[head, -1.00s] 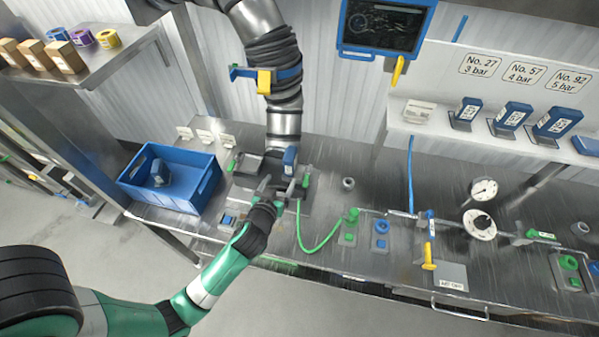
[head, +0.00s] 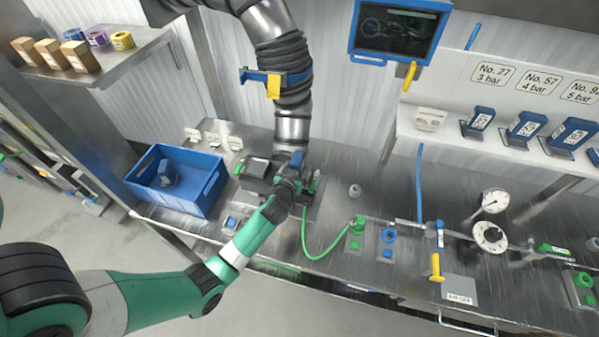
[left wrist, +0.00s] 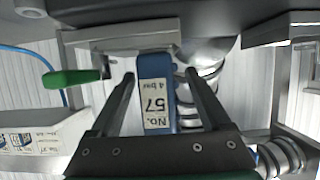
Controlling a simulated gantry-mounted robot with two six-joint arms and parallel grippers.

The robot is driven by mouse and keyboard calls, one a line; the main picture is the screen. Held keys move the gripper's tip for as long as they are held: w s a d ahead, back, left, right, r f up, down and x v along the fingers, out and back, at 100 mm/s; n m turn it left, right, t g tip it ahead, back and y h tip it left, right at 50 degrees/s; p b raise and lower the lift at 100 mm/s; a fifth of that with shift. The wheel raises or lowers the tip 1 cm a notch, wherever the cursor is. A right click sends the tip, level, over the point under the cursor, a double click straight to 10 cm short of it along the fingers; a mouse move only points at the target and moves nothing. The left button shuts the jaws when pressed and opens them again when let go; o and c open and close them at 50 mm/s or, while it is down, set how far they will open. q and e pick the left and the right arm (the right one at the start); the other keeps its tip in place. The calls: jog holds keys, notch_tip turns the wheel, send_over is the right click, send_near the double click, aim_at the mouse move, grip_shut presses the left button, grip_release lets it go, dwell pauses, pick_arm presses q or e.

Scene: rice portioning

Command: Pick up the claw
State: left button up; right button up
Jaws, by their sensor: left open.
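A blue claw (left wrist: 155,75) with a white label reading "No. 57 4 bar" stands between my left gripper's two fingers in the left wrist view. Its top also shows in the head view (head: 297,160), beside the grey fixture on the bench. My left gripper (left wrist: 161,80) is open, with one finger on each side of the claw; gaps show between the fingers and the claw. In the head view my left gripper (head: 290,183) is at the fixture and hides much of the claw's lower part. My right gripper is not in view.
A green-handled lever (left wrist: 72,78) sticks out beside the fixture. A blue crate (head: 207,190) stands left on the metal bench, with a blue part inside. A green hose (head: 308,245) runs to the right of the fixture. Several blue blocks sit on the right shelf.

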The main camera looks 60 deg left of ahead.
pick_arm(q)
grip_shut()
dwell(0.3)
jog(key=shift+r, duration=0.1)
dwell(1.0)
